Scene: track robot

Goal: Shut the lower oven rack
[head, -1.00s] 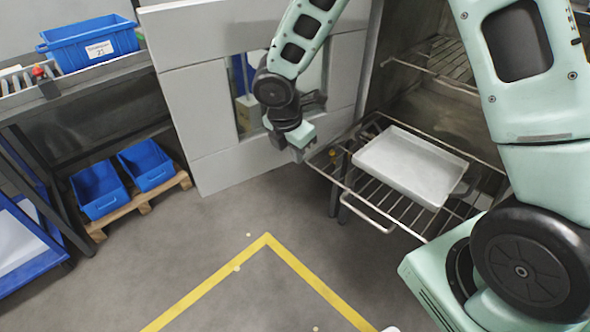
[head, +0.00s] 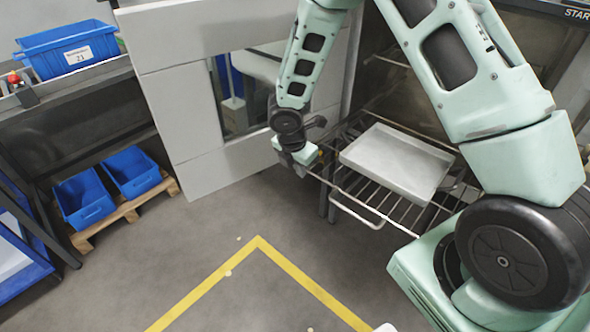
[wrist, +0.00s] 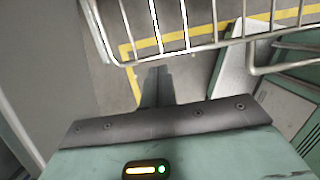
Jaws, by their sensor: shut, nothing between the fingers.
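The lower oven rack (head: 358,212) is a wire shelf pulled out of the oven, with a grey metal tray (head: 400,158) lying on it. My gripper (head: 300,172) is at the rack's left front corner in the head view, its fingers pointing down. In the wrist view, my gripper's dark fingers (wrist: 157,72) are together and empty. The rack's wires (wrist: 185,30) cross the top of that view, just beyond the fingertips. I cannot tell whether the fingers touch the rack. My forearm hides part of the oven's inside.
The pale oven door (head: 190,120) stands open left of the rack, close to my gripper. Blue bins (head: 85,200) sit on a pallet at the left. A yellow floor line (head: 258,240) runs in front, with clear floor around it.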

